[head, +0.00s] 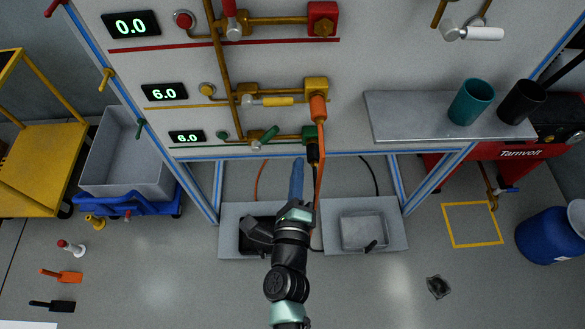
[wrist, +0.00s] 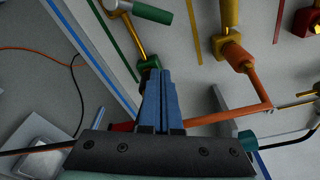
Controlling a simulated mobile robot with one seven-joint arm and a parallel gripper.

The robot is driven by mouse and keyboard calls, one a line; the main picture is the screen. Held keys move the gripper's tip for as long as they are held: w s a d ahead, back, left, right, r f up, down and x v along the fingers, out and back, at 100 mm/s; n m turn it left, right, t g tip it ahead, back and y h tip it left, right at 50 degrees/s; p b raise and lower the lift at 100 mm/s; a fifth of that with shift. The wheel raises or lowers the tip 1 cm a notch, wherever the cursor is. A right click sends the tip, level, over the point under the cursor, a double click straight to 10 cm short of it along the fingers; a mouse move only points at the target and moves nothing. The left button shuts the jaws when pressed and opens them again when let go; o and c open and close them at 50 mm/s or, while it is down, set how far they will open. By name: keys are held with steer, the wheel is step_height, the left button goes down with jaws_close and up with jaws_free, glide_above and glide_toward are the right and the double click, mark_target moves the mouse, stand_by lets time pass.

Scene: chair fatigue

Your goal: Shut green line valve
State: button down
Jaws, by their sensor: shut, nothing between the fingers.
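The green line valve has a green lever (head: 265,138) on the lowest pipe of the panel. The lever slants up to the right, out of line with its pipe. In the wrist view the green lever (wrist: 152,12) shows at the top, joined to a brass pipe that ends at a green block (wrist: 149,62). My gripper (head: 298,162) is shut and empty, with blue fingers pointing at the panel, below and right of the lever. In the wrist view my fingertips (wrist: 163,72) are close to the green block; I cannot tell whether they touch it. The lever is apart from them.
An orange hose (head: 319,150) hangs right beside my gripper from the yellow line's orange fitting (head: 318,107). The green line's display (head: 187,137) reads 6.0. The yellow lever (head: 270,101) lies along its pipe above. A grey shelf (head: 405,125) with two cups juts out at right.

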mark_target(266, 138)
steer(key=w, duration=0.5)
steer(key=w+d, duration=0.1)
steer(key=w, duration=0.1)
steer(key=shift+w+f+b, duration=0.1)
steer(key=shift+w+b, duration=0.25)
steer(key=shift+w, duration=0.05)
steer(key=shift+s+a+r+p, duration=0.2)
steer(key=shift+a+r+p, duration=0.05)
steer(key=shift+a+p, duration=0.35)
steer(key=shift+s+a+r+p, duration=0.2)
steer(key=shift+a+r+p, duration=0.05)
steer(key=shift+a+p, duration=0.35)
steer(key=shift+s+a+r+p, duration=0.2)
steer(key=shift+a+r+p, duration=0.05)
steer(key=shift+a+p, duration=0.3)
steer(key=shift+a+r, duration=0.1)
steer(key=shift+a+r+n, duration=0.15)
steer(key=shift+n, duration=0.25)
